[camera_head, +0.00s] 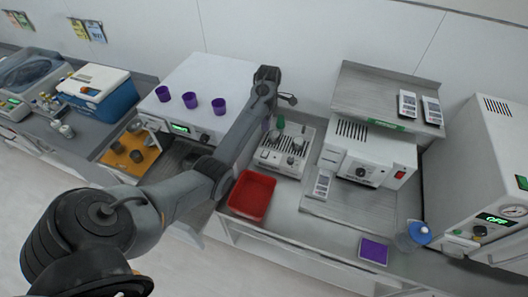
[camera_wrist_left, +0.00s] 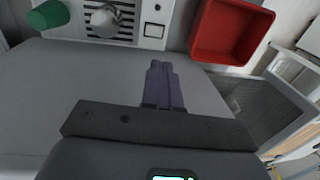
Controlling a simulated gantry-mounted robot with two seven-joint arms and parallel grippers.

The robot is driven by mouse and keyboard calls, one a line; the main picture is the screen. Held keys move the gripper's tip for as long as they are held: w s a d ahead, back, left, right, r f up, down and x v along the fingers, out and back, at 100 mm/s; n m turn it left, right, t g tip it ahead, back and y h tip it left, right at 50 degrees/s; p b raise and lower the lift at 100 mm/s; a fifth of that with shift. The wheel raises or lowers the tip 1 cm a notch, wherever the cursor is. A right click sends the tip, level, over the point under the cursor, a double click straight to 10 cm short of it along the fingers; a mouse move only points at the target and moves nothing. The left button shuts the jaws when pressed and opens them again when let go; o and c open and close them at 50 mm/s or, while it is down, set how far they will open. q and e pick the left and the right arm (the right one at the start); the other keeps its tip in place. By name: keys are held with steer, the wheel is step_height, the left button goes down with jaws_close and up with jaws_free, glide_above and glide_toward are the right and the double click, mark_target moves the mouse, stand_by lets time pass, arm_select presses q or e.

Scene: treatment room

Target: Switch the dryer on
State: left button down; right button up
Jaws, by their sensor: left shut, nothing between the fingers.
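No machine carries a label I can read as a dryer. A white machine with a knob and red switch (camera_head: 372,165) stands right of centre under a metal shelf. A taller white machine (camera_head: 495,150) at the right edge has a gauge and a green display that seems to read OFF. A white machine with a green display (camera_head: 190,115) stands left of centre. My left gripper (camera_head: 289,98) is above the back of the counter, left of the shelf. In the left wrist view its fingers (camera_wrist_left: 163,75) are together and empty. My right gripper is not in view.
A small grilled unit (camera_head: 270,158), a green cup (camera_wrist_left: 48,14) and a red tray (camera_head: 252,195) are near my left arm. Purple cups (camera_head: 190,99) stand on the left machine.

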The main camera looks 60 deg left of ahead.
mark_target(264, 155)
arm_select(q)
steer(key=shift+f, duration=0.1)
steer(key=f, duration=0.4)
steer(key=s+f, duration=0.1)
steer(key=f, duration=0.4)
steer(key=d+f+p, duration=0.1)
steer(key=f, duration=0.3)
steer(key=shift+s+f, duration=0.15)
steer(key=shift+f, duration=0.2)
steer(key=shift+d, duration=0.15)
